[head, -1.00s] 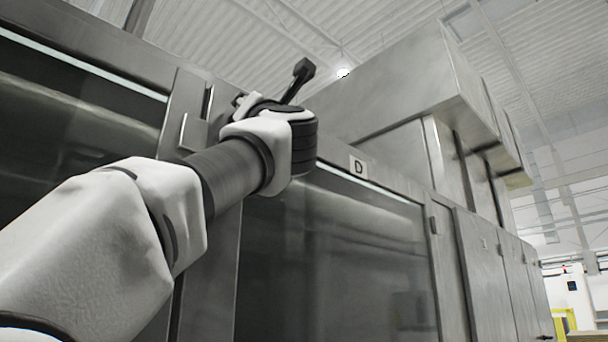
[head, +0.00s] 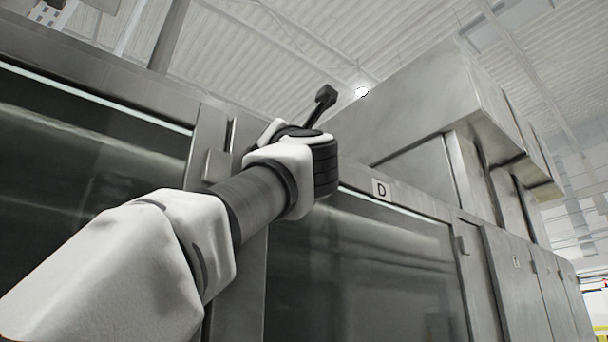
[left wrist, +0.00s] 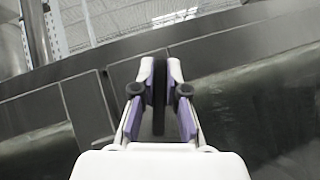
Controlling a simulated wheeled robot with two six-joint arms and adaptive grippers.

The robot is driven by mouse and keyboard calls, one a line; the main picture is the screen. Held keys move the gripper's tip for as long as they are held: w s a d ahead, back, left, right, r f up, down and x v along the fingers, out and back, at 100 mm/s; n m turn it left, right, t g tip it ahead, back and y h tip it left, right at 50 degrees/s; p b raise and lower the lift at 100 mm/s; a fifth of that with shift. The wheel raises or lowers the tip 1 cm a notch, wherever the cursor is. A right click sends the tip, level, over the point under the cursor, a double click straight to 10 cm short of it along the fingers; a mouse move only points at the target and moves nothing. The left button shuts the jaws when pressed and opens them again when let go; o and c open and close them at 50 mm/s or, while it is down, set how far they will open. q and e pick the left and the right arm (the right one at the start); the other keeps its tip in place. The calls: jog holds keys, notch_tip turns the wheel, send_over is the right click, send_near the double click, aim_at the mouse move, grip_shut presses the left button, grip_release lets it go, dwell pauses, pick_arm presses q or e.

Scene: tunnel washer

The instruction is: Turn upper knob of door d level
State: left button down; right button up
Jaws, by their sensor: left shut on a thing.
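Door D (head: 365,265) has a dark glass window in a grey metal frame, with a white "D" label (head: 381,189) above it. In the left wrist view my left gripper (left wrist: 160,82) is shut on the upper knob (left wrist: 159,105), a dark narrow bar between the two fingers. The bar looks in line with the fingers; its angle to the door cannot be told. My right gripper is out of view.
Another dark window (head: 80,160) is to the left of the door. A metal post (head: 222,165) stands between the two windows. A large metal housing (head: 430,110) rises above the machine at right, and more panels (head: 530,285) continue to the right.

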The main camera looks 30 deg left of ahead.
pick_arm(q)
jog(key=m+t+h, duration=0.1)
jog(key=m+h, duration=0.1)
jog(key=m, duration=0.1)
jog(key=shift+a+f+h+b, duration=0.1)
jog(key=shift+h+b, duration=0.2)
jog(key=shift+b, duration=0.05)
jog(key=m+t+h, duration=0.1)
jog(key=m+h, duration=0.1)
jog(key=m, duration=0.1)
jog(key=shift+w+t, duration=0.15)
jog(key=shift+t, duration=0.15)
jog(key=m+h, duration=0.2)
jog(key=m, duration=0.1)
jog(key=shift+h, duration=0.3)
jog(key=m+h+p, duration=0.1)
jog(key=m+h, duration=0.1)
jog(key=shift+w+m, duration=0.1)
jog(key=shift+m, duration=0.2)
jog(key=m+g+h+p, duration=0.1)
jog(key=m+p, duration=0.1)
jog(key=m+g+h+p, duration=0.1)
jog(key=m+h+p, duration=0.1)
jog(key=m+p, duration=0.1)
jog(key=shift+w+d, duration=0.1)
jog(key=shift+d, duration=0.1)
jog(key=shift+f+m+g+h+p, duration=0.3)
jog(key=shift+m+g+h+p, duration=0.1)
jog(key=shift+m+g+p, duration=0.4)
jog(key=shift+f, duration=0.1)
